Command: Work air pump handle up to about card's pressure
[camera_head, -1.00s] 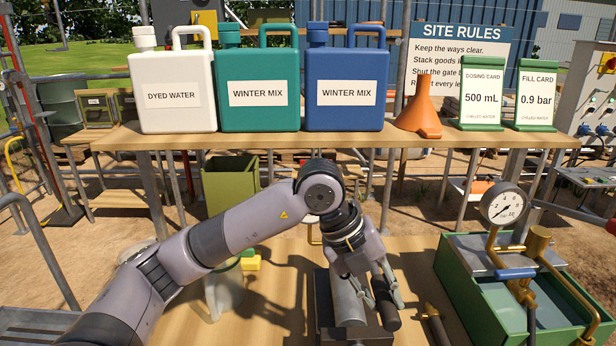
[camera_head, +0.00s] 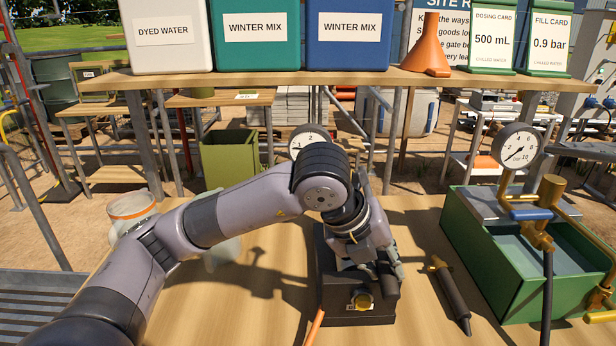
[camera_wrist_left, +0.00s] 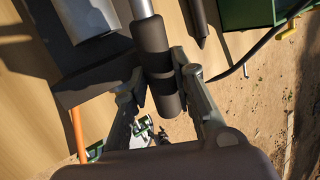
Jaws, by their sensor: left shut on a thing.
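The air pump has a dark base (camera_head: 338,298) on the wooden bench, with a brass fitting and an orange hose at its front. Its silver cylinder (camera_wrist_left: 92,15) shows in the left wrist view. A dial (camera_head: 303,136) shows behind my arm; its needle is hidden. My left gripper (camera_head: 384,268) is above the base's right side. In the left wrist view, its fingers (camera_wrist_left: 160,85) are shut around the dark handle (camera_wrist_left: 150,35), which sits on a silver rod. The fill card (camera_head: 548,44), reading 0.9 bar, stands on the shelf. My right gripper is not in view.
A green tank (camera_head: 462,225) with brass pipes and a gauge (camera_head: 517,146) stands at right. A dark rod with a brass end (camera_head: 450,292) lies between. Bare bench lies front left.

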